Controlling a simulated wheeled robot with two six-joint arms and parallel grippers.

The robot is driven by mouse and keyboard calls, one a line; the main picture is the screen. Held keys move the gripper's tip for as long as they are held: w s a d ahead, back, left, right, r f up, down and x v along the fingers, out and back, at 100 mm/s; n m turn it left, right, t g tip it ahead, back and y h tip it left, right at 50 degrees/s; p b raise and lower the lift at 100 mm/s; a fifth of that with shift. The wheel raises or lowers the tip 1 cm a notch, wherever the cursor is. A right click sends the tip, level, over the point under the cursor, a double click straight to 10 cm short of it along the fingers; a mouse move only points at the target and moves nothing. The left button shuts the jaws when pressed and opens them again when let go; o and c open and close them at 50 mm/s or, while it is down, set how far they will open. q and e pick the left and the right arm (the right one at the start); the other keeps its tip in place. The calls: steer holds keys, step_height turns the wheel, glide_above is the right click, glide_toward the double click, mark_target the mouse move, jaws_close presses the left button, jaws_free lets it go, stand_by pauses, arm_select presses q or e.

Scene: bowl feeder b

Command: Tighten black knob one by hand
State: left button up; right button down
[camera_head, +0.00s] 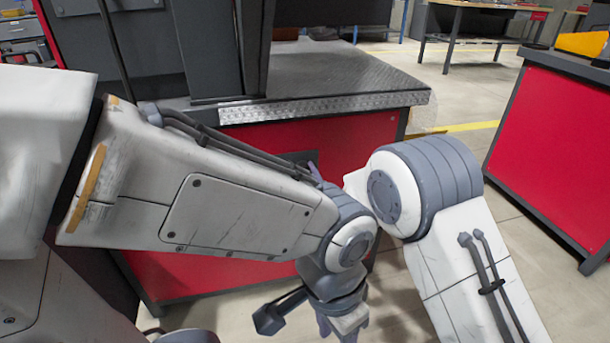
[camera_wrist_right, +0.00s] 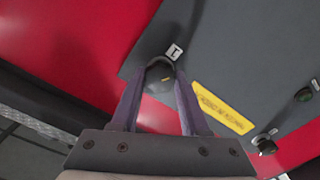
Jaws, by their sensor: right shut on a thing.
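Black knob one (camera_wrist_right: 160,72) is a round black knob beside a small white tag on a dark grey panel (camera_wrist_right: 225,60). In the right wrist view the fingertips of my right gripper (camera_wrist_right: 160,82) are closed on it, one on each side. In the head view the right gripper is mostly hidden behind my left arm; only a bit of purple finger shows, near the dark panel on the red cabinet front. My left gripper (camera_head: 342,325) hangs low at the bottom of the head view, pointing down, away from the panel. Its fingertips are cut off by the frame.
A yellow label strip (camera_wrist_right: 222,107) sits on the panel beside the gripper. The red cabinet has a grey top (camera_head: 370,75). A second red cabinet (camera_head: 550,150) stands right.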

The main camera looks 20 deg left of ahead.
steer(key=shift+d+m+b, duration=0.1)
steer(key=shift+m+b, duration=1.25)
steer(key=shift+m, duration=6.45)
steer(key=shift+f, duration=0.1)
steer(key=shift+c, duration=2)
jaws_free()
